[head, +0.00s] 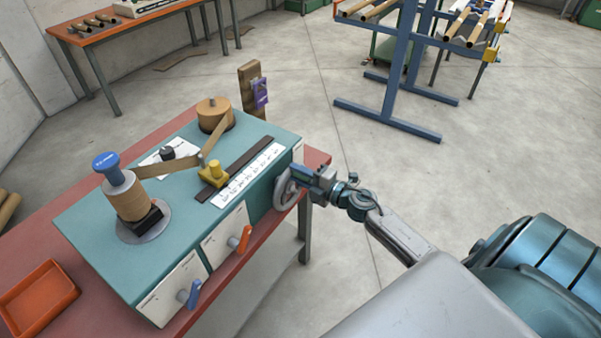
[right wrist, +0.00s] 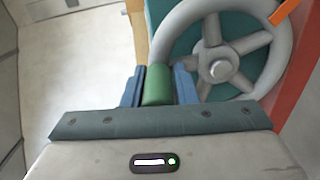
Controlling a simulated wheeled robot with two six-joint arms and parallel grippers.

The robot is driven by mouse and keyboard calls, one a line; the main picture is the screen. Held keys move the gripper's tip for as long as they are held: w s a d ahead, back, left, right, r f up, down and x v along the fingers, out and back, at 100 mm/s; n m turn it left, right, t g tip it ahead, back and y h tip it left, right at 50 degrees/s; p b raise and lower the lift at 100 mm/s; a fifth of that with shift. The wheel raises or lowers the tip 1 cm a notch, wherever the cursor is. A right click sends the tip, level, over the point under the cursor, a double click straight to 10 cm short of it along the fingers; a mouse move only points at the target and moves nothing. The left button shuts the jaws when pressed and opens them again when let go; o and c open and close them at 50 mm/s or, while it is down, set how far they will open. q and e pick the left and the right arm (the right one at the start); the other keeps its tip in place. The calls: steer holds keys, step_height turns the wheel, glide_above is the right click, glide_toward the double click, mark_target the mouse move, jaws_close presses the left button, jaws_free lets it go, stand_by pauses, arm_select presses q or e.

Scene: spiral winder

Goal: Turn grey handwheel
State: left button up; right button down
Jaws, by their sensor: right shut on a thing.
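The grey handwheel (head: 283,194) sits on the right end of the teal winder. In the right wrist view the handwheel (right wrist: 218,69) shows its spokes and round hub, with a green handle (right wrist: 157,85) standing at its left side. My right gripper (head: 303,176) reaches the wheel from the right. In the wrist view its blue fingers (right wrist: 157,88) lie on both sides of the green handle and are shut on it. In the head view the fingers cover part of the handle. My left gripper is not in view.
The winder (head: 98,240) stands on a red bench (head: 40,232). An orange lever (head: 240,239) and a blue lever (head: 193,293) stick out of its front. A yellow slider (head: 213,172) is on top. An orange tray (head: 38,298) lies at left.

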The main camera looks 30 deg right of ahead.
mark_target(310, 182)
steer(key=shift+a+r, duration=0.15)
steer(key=shift+r, duration=0.15)
steer(key=c, duration=1.3)
jaws_free()
steer(key=shift+o, duration=0.3)
steer(key=shift+a, duration=0.15)
steer(key=shift+s+d+f+b, duration=0.2)
steer(key=shift+s+f+b, duration=0.1)
steer(key=b+v, duration=0.4)
steer(key=shift+s+d+f+b, duration=0.1)
steer(key=shift+s+b, duration=0.2)
steer(key=shift+b, duration=0.05)
steer(key=shift+s, duration=0.25)
steer(key=p+v, duration=0.1)
steer(key=p, duration=0.1)
steer(key=p+v, duration=0.2)
steer(key=p, duration=0.1)
steer(key=p+v, duration=0.2)
steer(key=shift+s+r, duration=0.1)
steer(key=shift+r, duration=0.25)
